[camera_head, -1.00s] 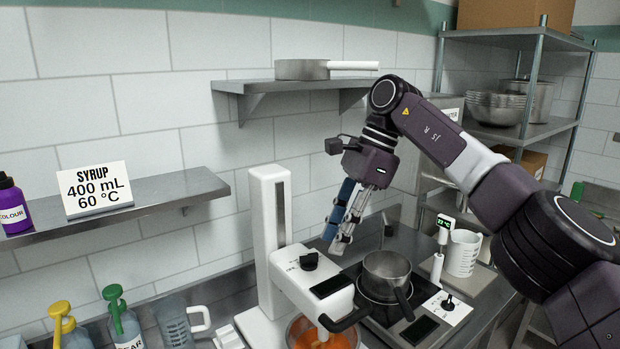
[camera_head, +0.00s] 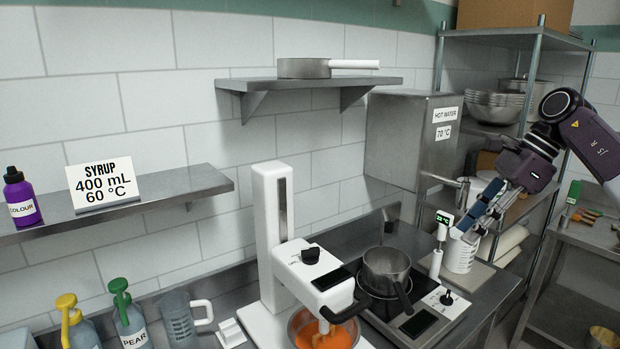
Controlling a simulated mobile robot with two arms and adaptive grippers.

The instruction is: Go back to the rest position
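My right gripper (camera_head: 467,234) is at the right, pointing down and left in front of the white measuring jug (camera_head: 461,257), partly covering it. It holds nothing that I can see. Its fingers are seen at a slant, so their gap is unclear, and I cannot tell whether it touches the jug. My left gripper is not in view.
A saucepan (camera_head: 386,268) stands on the hot plate, by a thermometer probe (camera_head: 443,226). The white mixer (camera_head: 272,240) stands over a bowl with orange content (camera_head: 325,335). The hot water tank (camera_head: 408,140) hangs on the wall. A metal rack (camera_head: 520,40) is behind my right arm.

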